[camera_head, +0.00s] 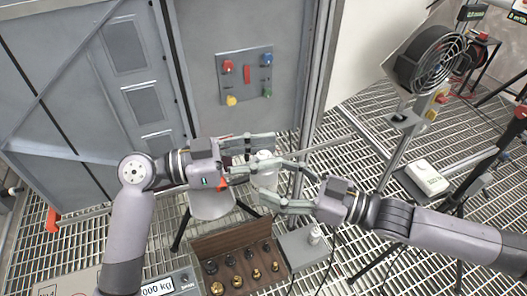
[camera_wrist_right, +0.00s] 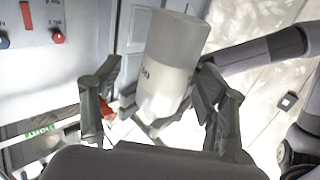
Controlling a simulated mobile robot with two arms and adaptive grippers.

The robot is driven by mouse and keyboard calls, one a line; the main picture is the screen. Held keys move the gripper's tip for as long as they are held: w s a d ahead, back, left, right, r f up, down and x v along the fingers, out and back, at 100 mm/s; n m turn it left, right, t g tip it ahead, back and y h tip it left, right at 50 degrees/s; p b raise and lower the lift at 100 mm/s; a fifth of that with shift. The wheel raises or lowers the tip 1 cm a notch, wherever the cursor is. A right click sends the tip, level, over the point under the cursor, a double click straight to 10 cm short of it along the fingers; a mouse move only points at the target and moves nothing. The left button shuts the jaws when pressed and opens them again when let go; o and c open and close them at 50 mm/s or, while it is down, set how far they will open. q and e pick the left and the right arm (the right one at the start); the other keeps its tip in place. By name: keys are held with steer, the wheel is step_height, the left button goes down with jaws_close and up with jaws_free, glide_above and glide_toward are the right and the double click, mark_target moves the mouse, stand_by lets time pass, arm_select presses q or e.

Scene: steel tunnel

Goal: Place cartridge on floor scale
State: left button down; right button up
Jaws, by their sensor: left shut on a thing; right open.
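A white cylindrical cartridge (camera_head: 265,172) is held above the floor near the middle of the head view. It also shows, tilted, as a pale cylinder with dark print in the right wrist view (camera_wrist_right: 170,62). My left gripper (camera_head: 266,152) is shut on it from the left. My right gripper (camera_head: 272,183) is open, with its fingers either side of the cartridge from the right; I cannot tell whether they touch it. A scale display reading in kg (camera_head: 157,287) shows at the bottom left, partly cut off; my left arm covers part of that area.
A wooden case (camera_head: 205,246) with several brass and dark weights stands below the grippers. A round white stool (camera_head: 210,206) stands behind. A panel with coloured knobs (camera_head: 245,75) is on the wall.

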steer(key=v, duration=0.8)
steer(key=w+d+f+m+t+h, duration=0.1)
steer(key=w+d+f+t+h, duration=0.15)
steer(key=w+f, duration=0.5)
steer(key=w+d+f+m+t+h, duration=0.1)
steer(key=w+d+f+m+h, duration=0.2)
steer(key=w+f, duration=0.45)
steer(key=s+d+f+m+h, duration=0.1)
steer(key=s+d+f+h, duration=0.15)
steer(key=f, duration=0.55)
steer(key=s+d+f+m+h, duration=0.1)
steer(key=d+f+h, duration=0.15)
steer(key=f, duration=0.55)
steer(key=s+d+f+m+h, duration=0.15)
steer(key=d+f, duration=0.25)
steer(key=f, duration=0.4)
steer(key=s+d+f+m+g+h, duration=0.25)
steer(key=s+f+g, duration=0.25)
steer(key=s+f, duration=1.2)
steer(key=s+a+f+g, duration=0.2)
steer(key=s, duration=0.6)
steer(key=s+a+f+g+h, duration=0.1)
steer(key=s+a+f, duration=0.1)
steer(key=s, duration=0.7)
steer(key=s+a+f+g, duration=0.1)
steer(key=s+f, duration=0.3)
steer(key=s, duration=0.4)
steer(key=shift+s+a+g, duration=0.2)
steer(key=shift+a+g, duration=0.2)
steer(key=shift+g, duration=0.45)
